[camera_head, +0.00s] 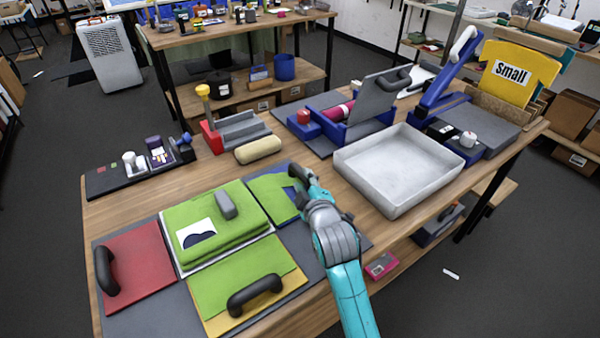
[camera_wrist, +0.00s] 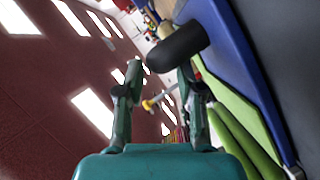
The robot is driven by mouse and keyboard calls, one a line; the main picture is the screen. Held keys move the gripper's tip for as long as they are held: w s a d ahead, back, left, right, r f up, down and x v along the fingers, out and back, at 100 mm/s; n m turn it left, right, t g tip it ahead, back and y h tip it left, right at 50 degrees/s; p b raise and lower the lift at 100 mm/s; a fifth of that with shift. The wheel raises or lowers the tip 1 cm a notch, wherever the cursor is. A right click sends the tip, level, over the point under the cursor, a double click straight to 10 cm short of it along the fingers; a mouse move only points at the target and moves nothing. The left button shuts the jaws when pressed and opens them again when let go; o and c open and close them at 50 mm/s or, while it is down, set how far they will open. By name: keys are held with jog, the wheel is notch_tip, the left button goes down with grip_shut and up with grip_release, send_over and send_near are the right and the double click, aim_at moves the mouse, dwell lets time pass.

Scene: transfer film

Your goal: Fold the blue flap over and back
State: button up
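The blue flap (camera_head: 288,210) lies on the folding board to the right of the green folded cloth (camera_head: 212,212), with green fabric (camera_head: 266,187) over part of it. It appears flat. In the wrist view the blue flap (camera_wrist: 240,60) runs down the right side with a dark handle (camera_wrist: 180,46) on it. My gripper (camera_head: 297,180) is low at this flap, coming from the right. In the wrist view my gripper (camera_wrist: 160,72) has its fingers apart, with the handle at the fingertips. I see no clear grip. In the head view my gripper largely hides the handle.
The red flap (camera_head: 140,262) and the yellow flap (camera_head: 290,285), each with a black handle, lie left and front. A grey-white tray (camera_head: 398,165) stands right of my arm. A beige roll (camera_head: 257,150) and a red-and-grey holder (camera_head: 235,130) are behind the board.

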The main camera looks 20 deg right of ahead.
aim_at(300, 173)
jog(key=shift+x, duration=2.45)
grip_shut()
